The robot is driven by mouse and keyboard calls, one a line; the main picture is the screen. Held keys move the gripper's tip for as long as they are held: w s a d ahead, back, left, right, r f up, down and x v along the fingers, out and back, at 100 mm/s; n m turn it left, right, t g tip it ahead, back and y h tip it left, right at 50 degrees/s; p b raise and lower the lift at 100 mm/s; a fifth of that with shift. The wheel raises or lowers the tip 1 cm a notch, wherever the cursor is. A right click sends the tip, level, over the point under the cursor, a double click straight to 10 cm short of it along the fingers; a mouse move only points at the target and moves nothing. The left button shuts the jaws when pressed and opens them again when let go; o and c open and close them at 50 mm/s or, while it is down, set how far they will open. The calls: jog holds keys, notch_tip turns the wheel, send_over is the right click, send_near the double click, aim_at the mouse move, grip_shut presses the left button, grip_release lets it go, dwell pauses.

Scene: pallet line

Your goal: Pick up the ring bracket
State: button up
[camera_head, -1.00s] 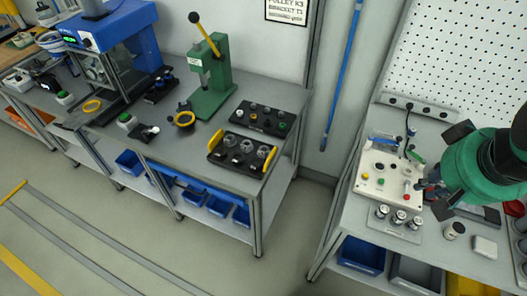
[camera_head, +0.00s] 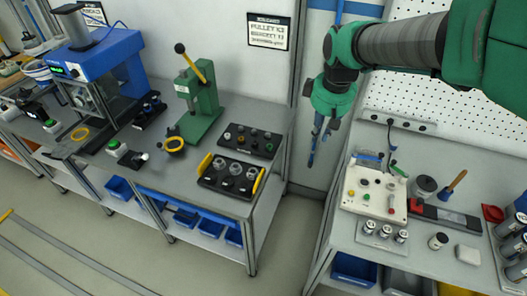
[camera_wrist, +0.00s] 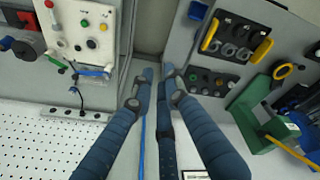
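My gripper (camera_head: 318,148) hangs over the gap between the two workbenches, in front of the wall. In the wrist view its dark blue fingers (camera_wrist: 158,72) reach forward with a gap between the tips and nothing held. I cannot tell for certain which part is the ring bracket. A yellow ring with a dark body (camera_head: 174,145) stands in front of the green press and also shows in the wrist view (camera_wrist: 282,71). My gripper is well to the right of both and touches neither.
A green lever press (camera_head: 203,108) and a blue press (camera_head: 105,62) stand on the left bench. A black tray with yellow handles (camera_head: 231,176) lies near its corner. The right bench holds a white control box (camera_head: 374,192) and several cans. A blue pole (camera_wrist: 143,150) is by the wall.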

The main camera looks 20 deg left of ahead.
jog(key=w+a+f+n+g+p, duration=0.1)
jog(key=w+a+f+n, duration=0.1)
jog(key=a+f, duration=0.35)
jog(key=w+a+f+n+p, duration=0.1)
jog(key=w+a+f+n, duration=0.1)
jog(key=a, duration=0.6)
jog(key=n+p, duration=0.1)
jog(key=n, duration=0.2)
send_over(251, 178)
notch_tip(251, 178, down, 9)
jog(key=shift+w+a+g+h, duration=0.25)
jog(key=shift+w+g+h, duration=0.15)
jog(key=shift+f, duration=0.1)
jog(key=shift+f+b, duration=0.7)
jog(key=shift+f, duration=3.5)
jog(key=shift+f, duration=0.1)
jog(key=shift+s+d+f+b, duration=0.1)
jog(key=shift+f+b, duration=0.55)
jog(key=shift+f, duration=1.85)
